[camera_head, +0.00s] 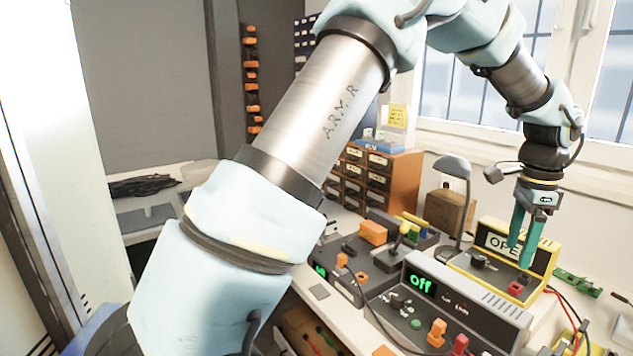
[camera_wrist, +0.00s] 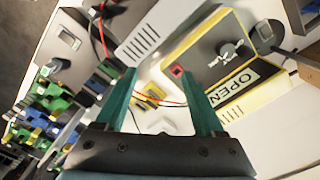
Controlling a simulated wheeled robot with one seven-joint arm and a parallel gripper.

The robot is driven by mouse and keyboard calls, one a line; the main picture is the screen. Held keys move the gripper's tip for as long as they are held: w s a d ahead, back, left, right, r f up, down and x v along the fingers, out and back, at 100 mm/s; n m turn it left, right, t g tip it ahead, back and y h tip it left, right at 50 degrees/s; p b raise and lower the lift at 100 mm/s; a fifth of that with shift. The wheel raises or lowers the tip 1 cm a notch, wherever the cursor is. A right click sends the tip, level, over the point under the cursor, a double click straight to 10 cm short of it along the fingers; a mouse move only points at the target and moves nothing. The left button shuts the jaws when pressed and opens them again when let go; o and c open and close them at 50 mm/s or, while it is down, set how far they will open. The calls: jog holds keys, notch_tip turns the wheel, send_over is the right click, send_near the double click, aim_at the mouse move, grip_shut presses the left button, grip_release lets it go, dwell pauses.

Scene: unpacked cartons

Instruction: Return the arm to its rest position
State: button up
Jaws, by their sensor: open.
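My arm reaches from the lower left of the head view up and over to the right. My gripper (camera_head: 522,256) hangs at the right, pointing down, in front of the yellow box with the "OPEN" display (camera_head: 548,262). In the wrist view my gripper (camera_wrist: 168,80) has its two green fingers spread apart with nothing between them. The yellow box (camera_wrist: 262,92) shows to the right of the fingers there, with a dark knob and a red part. From these views I cannot tell the exact height of the fingertips above the bench.
A grey device reading "Off" (camera_head: 470,308) stands in front of the yellow box. A desk lamp (camera_head: 452,166), a drawer cabinet (camera_head: 378,178) and an orange block (camera_head: 373,232) stand behind. Red wires (camera_head: 565,309) lie at the right. Green and blue parts (camera_wrist: 50,110) crowd the wrist view's left.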

jog(key=w+a+n, duration=0.3)
jog(key=a+n, duration=0.1)
jog(key=a, duration=0.5)
jog(key=w+a+f+n, duration=0.1)
jog(key=w+a+n, duration=0.2)
jog(key=a, duration=0.6)
jog(key=w+a+n, duration=0.3)
jog(key=a+n, duration=0.1)
jog(key=a, duration=0.6)
jog(key=s+a+f+n, duration=0.1)
jog(key=s+a+n, duration=0.2)
jog(key=a, duration=0.6)
jog(key=s+a+f+n+t, duration=0.1)
jog(key=s+a+n, duration=0.3)
jog(key=a, duration=0.6)
jog(key=shift+s+n+t, duration=0.15)
jog(key=shift+n+t, duration=0.15)
jog(key=shift+n, duration=0.9)
